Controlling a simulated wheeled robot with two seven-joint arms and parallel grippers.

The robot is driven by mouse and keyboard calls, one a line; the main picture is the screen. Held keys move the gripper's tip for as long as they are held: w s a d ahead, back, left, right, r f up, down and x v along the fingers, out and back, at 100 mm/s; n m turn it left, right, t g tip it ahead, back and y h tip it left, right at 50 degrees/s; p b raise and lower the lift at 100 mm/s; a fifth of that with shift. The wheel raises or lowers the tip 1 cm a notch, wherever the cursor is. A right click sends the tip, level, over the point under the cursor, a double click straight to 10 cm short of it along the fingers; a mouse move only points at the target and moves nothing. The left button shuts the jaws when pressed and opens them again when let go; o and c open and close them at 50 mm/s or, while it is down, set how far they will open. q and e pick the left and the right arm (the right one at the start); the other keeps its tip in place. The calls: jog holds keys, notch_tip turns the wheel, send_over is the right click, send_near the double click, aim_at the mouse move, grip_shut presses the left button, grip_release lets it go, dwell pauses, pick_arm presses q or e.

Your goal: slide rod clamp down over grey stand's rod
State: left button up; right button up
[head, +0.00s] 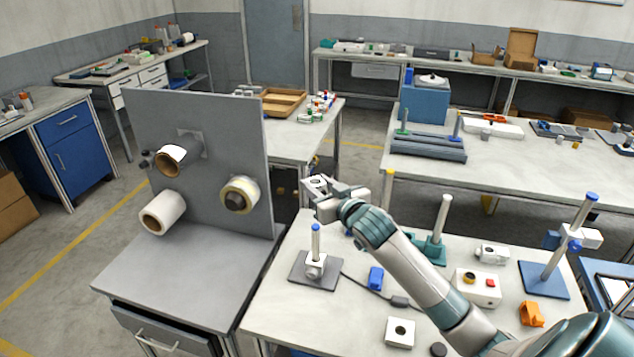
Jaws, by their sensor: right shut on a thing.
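The grey stand (301,278) is on the near table, with a flat square base and an upright rod (316,246) tipped in blue. A light block sits around the foot of this rod. My right gripper (325,196) is shut on a small light-grey piece (318,182), which looks like the rod clamp. The gripper is above and slightly behind the blue tip in the picture. The clamp appears apart from the rod; whether its hole lines up cannot be told. The jaws partly hide it. My left gripper is not in view.
A teal stand (441,221) and a blue stand (543,281) with a white clamp stand to the right. A blue block (375,278), a button box (478,288) and a cable lie on the table. A grey panel (228,120) with rolls rises at left.

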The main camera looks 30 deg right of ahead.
jog(key=shift+f, duration=0.2)
dwell(0.4)
jog(key=b, duration=0.2)
send_over(318, 243)
jog(key=shift+w+f, duration=0.2)
jog(key=shift+f, duration=2.15)
jog(key=shift+f+b, duration=0.15)
jog(key=shift+b, duration=0.15)
jog(key=shift+f+b, duration=1.15)
jog(key=shift+f, duration=1.25)
jog(key=shift+f, duration=0.15)
jog(key=shift+f+b, duration=1.3)
jog(key=shift+f, duration=1)
jog(key=shift+f, duration=0.2)
jog(key=shift+f+b, duration=1.25)
jog(key=shift+f, duration=1.1)
jog(key=shift+f, duration=0.15)
